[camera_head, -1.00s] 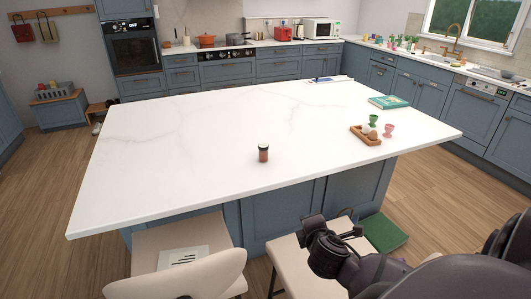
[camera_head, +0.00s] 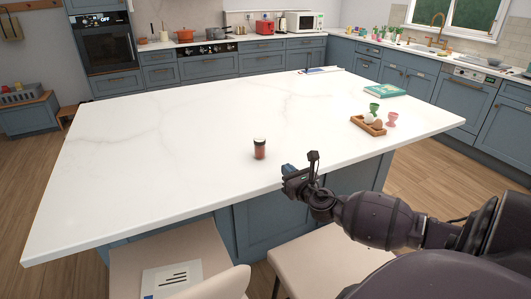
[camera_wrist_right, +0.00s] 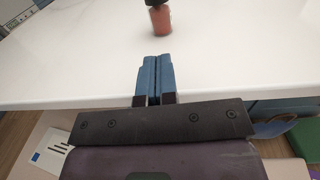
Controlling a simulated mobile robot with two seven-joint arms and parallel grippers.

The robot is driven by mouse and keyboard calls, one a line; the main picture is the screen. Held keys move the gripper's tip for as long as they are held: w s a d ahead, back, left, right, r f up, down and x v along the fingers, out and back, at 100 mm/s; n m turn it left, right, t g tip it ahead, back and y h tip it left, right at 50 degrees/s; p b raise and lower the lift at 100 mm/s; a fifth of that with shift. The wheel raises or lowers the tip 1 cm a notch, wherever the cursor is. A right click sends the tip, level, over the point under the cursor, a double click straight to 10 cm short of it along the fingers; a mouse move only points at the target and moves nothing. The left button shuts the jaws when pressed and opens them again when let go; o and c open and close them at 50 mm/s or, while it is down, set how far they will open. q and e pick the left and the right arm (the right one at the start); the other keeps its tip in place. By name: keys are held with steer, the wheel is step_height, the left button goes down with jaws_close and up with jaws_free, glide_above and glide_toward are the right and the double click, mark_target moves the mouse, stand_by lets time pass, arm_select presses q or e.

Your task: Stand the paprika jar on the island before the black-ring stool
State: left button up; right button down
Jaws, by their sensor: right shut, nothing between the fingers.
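The paprika jar (camera_head: 259,149), small with a dark lid and reddish-brown contents, stands upright on the white island top (camera_head: 150,165), near its front edge. It also shows at the top of the right wrist view (camera_wrist_right: 161,19). My right gripper (camera_head: 287,178) is shut and empty at the island's front edge, to the right of the jar and apart from it. In the right wrist view its blue fingers (camera_wrist_right: 156,62) are together and point toward the jar. Two pale stools stand at the front, the left one (camera_head: 170,255) and the right one (camera_head: 310,262). I cannot see a black ring on either. My left gripper is not in view.
A wooden tray (camera_head: 366,126) with egg cups stands on the island to the right, with a teal book (camera_head: 377,90) behind it. The island's left and middle are clear. A card (camera_head: 172,279) lies on the left stool.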

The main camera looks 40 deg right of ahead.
mark_target(263, 147)
steer(key=b+x, duration=0.1)
steer(key=x, duration=1.1)
steer(key=shift+w+d+b, duration=0.1)
steer(key=shift+w+b, duration=0.2)
steer(key=shift+w, duration=0.15)
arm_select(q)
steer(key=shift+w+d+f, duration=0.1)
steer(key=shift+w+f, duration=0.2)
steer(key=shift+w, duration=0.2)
